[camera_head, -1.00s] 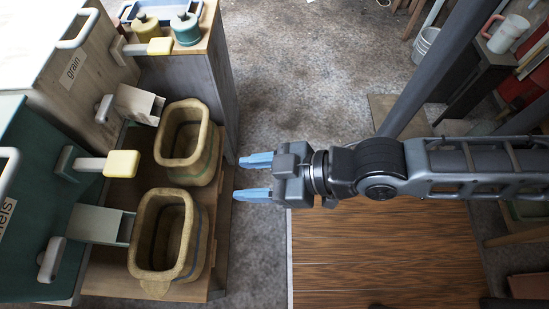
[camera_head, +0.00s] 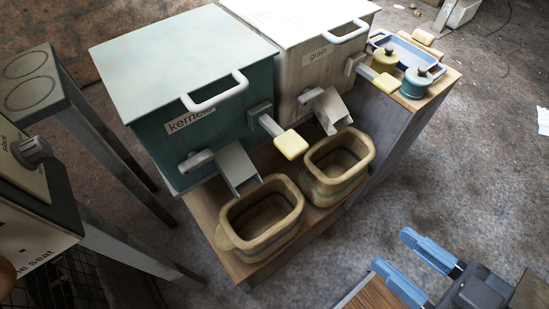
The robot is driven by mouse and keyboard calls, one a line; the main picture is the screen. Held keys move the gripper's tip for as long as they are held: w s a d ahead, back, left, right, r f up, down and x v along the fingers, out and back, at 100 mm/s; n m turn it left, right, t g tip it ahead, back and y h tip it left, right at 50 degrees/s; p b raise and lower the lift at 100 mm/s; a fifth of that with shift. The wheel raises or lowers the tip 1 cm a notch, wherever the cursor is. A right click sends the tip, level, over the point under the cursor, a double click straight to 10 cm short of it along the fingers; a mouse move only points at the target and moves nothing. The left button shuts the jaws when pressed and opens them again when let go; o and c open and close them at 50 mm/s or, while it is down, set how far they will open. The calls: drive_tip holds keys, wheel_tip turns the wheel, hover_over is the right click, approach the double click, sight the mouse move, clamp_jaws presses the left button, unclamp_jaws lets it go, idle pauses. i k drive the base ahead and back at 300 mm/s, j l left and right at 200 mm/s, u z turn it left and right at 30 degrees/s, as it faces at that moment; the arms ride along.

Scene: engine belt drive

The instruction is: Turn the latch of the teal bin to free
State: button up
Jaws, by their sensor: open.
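The teal bin (camera_head: 200,80), labelled "kernels", stands on a wooden stand at upper left. On its front a lever with a yellow end (camera_head: 291,145) sticks out from a teal mount at the right. A pale grey handle (camera_head: 197,161) sits lower left, beside the grey chute (camera_head: 237,167). I cannot tell which of these is the latch. My gripper (camera_head: 393,250), with blue fingers, is at the lower right, open and empty, well apart from the bin.
Two tan tubs (camera_head: 262,244) (camera_head: 367,172) stand on the stand below the chutes. The white "grain" bin (camera_head: 315,70) adjoins the teal one. A side shelf (camera_head: 455,80) holds small pots. A grey-legged table (camera_head: 40,62) is at left. Open floor lies right of the stand.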

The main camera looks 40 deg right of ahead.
sight(194, 160)
drive_tip(key=i+l+u, duration=0.1)
drive_tip(key=u, duration=1)
drive_tip(key=k+l+u, duration=0.1)
drive_tip(key=u, duration=0.2)
drive_tip(key=k+l+u, duration=0.1)
drive_tip(key=u, duration=0.15)
drive_tip(key=l, duration=0.1)
